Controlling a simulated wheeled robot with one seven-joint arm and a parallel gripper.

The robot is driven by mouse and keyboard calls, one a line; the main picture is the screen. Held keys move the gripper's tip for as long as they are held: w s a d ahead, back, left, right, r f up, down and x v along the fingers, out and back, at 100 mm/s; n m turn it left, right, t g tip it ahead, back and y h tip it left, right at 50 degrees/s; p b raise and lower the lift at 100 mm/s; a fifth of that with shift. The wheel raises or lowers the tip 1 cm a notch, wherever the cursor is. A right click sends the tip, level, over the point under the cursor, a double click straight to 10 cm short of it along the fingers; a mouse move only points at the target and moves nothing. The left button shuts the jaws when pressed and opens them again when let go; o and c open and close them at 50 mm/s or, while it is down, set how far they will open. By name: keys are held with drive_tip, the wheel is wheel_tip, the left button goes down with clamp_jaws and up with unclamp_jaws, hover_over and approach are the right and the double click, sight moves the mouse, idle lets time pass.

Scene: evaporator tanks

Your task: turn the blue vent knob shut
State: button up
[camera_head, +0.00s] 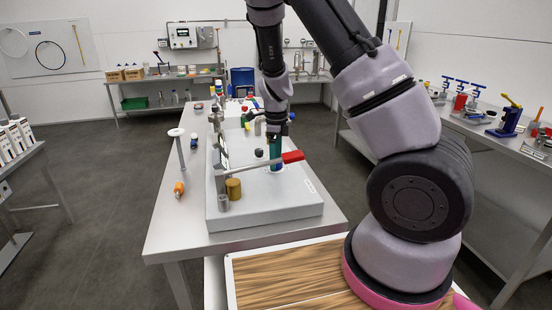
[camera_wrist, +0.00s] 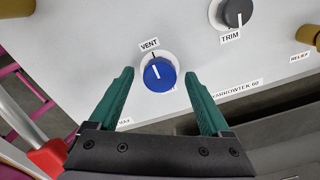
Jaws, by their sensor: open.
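The blue vent knob (camera_wrist: 159,73) sits on the light grey panel under a VENT label (camera_wrist: 149,45) in the wrist view. A white pointer line on it points up and slightly left, close to a dark mark on the pale ring around it. My gripper (camera_wrist: 159,84) is open, with its two green fingers on either side of the knob and a gap to each. I cannot tell how far the fingertips are above the panel. In the head view my gripper (camera_head: 276,158) points down over the grey panel box (camera_head: 265,208), and the knob is hidden there.
A dark grey TRIM knob (camera_wrist: 236,13) is up and right of the vent knob. A red-handled lever (camera_head: 292,157) reaches across close to my gripper. A brass cylinder (camera_head: 233,188) stands on the box. A white-topped stand (camera_head: 177,133) and orange item (camera_head: 179,188) are at the left.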

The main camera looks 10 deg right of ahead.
drive_tip(key=shift+f, duration=0.15)
clamp_jaws()
